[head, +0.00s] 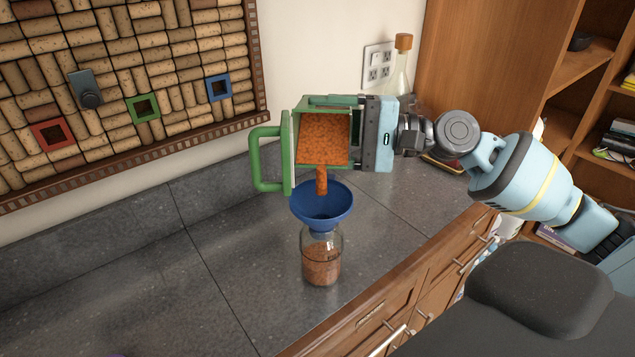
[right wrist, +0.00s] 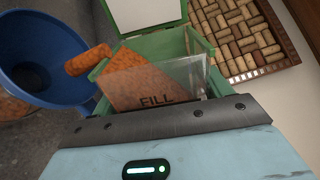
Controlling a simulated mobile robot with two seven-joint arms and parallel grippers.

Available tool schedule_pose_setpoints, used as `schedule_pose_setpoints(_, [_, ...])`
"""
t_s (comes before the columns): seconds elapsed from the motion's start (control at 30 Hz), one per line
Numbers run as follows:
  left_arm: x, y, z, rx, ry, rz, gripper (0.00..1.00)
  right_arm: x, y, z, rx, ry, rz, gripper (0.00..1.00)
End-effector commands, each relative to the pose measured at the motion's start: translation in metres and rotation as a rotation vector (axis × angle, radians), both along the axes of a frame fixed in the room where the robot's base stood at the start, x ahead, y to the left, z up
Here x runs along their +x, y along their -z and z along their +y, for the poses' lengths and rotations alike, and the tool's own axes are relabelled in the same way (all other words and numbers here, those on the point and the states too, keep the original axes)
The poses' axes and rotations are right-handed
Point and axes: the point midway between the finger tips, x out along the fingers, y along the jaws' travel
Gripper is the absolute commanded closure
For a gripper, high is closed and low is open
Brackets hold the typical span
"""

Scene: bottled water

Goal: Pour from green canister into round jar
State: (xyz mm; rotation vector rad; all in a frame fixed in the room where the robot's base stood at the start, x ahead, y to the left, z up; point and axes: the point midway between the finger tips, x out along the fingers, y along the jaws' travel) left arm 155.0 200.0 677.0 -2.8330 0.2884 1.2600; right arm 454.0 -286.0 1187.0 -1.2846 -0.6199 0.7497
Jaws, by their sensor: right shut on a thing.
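My right gripper (head: 365,132) is shut on the green canister (head: 268,160) and holds it tipped above the counter. Orange grains fill the canister's open side, and a short orange stream (head: 321,181) falls from it toward a blue funnel (head: 321,204). The funnel sits in the mouth of the round jar (head: 322,258), a clear jar that stands upright and is partly filled with orange grains. The right wrist view shows the canister (right wrist: 172,47) with a clear window marked FILL, and the funnel (right wrist: 40,60) beside it. My left gripper is not in view.
The jar stands on a dark grey counter (head: 150,270), with bare counter to its left. A cork-covered board (head: 130,75) hangs on the wall. A clear bottle (head: 399,72) with a wooden stopper stands behind my gripper. Wooden shelves (head: 575,80) are at the right.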

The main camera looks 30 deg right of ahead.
Motion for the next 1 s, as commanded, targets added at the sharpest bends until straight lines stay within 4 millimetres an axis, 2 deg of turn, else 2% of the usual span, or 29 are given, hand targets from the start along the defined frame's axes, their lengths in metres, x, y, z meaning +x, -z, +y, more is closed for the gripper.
schedule_pose_setpoints(1.0, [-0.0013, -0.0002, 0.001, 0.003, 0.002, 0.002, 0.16, -0.0036, 0.0017, 0.0028, -0.056, 0.001, -0.078, 0.64])
